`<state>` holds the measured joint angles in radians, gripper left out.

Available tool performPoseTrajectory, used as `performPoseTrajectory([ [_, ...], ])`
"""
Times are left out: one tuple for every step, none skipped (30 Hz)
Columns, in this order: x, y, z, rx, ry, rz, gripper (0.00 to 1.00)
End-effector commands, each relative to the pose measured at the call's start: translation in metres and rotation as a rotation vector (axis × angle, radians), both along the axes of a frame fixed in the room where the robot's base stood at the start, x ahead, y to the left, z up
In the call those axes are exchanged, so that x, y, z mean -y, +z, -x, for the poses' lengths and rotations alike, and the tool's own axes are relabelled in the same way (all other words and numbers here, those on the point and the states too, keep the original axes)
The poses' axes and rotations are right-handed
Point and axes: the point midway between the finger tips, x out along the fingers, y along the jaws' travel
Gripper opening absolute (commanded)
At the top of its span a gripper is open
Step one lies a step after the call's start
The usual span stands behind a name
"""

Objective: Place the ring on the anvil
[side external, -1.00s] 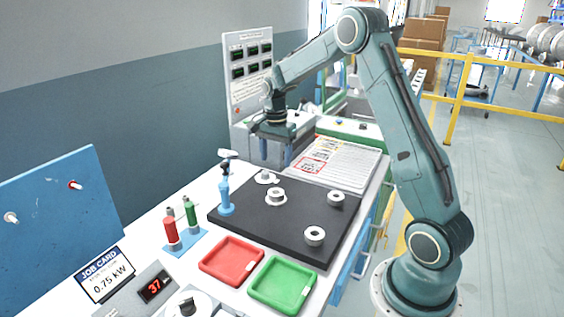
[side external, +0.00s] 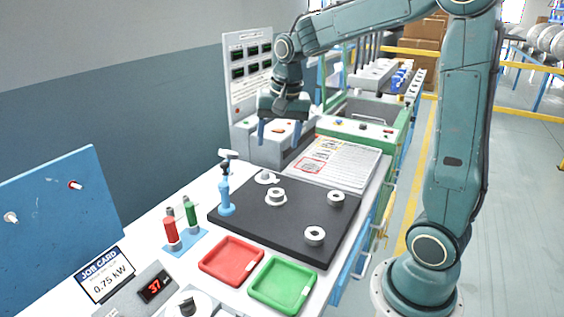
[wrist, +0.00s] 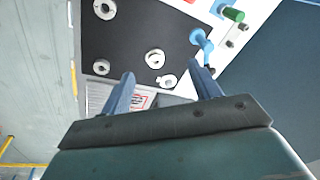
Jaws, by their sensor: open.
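Two loose thick grey-white rings lie on the black mat (side external: 245,222) in the side view: one ring (side external: 336,198) at the right and one ring (side external: 315,236) nearer the front. A third ring-shaped piece (side external: 276,195) sits on a wider pale disc (side external: 277,202). A flatter pale disc with a small raised part (side external: 267,177) lies at the mat's back edge. I cannot tell which of these is the anvil. My gripper (side external: 278,134) is open and empty, in the air beyond the mat's back edge. The wrist view also shows its spread fingers (wrist: 163,77) with nothing between them.
A red tray (side external: 231,260) and a green tray (side external: 283,285) lie in front. A printed sheet (side external: 340,162) lies behind the mat.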

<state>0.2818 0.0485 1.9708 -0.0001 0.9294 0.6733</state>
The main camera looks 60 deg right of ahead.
Motion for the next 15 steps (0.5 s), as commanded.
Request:
performPoseTrajectory([
  [-0.009,0.008,0.01,0.017,0.049,0.011,0.62],
  [-0.014,0.011,0.015,0.024,0.076,0.018,0.62],
  [-0.02,0.016,0.022,0.034,0.115,0.027,0.62],
  [-0.025,0.019,0.028,0.043,0.145,0.034,0.62],
  [-0.029,0.022,0.034,0.051,0.173,0.041,0.62],
  [-0.035,0.025,0.041,0.061,0.212,0.051,0.62],
  [-0.039,0.027,0.047,0.069,0.24,0.058,0.62],
  [-0.043,0.03,0.053,0.077,0.27,0.065,0.62],
  [-0.048,0.032,0.061,0.087,0.307,0.075,0.62],
  [-0.052,0.034,0.067,0.095,0.336,0.083,0.62],
  [-0.056,0.035,0.073,0.103,0.366,0.091,0.62],
  [-0.06,0.037,0.081,0.113,0.404,0.101,0.62],
  [-0.064,0.038,0.087,0.122,0.431,0.11,0.62],
  [-0.067,0.039,0.093,0.13,0.46,0.117,0.62],
  [-0.072,0.04,0.101,0.141,0.498,0.129,0.62],
])
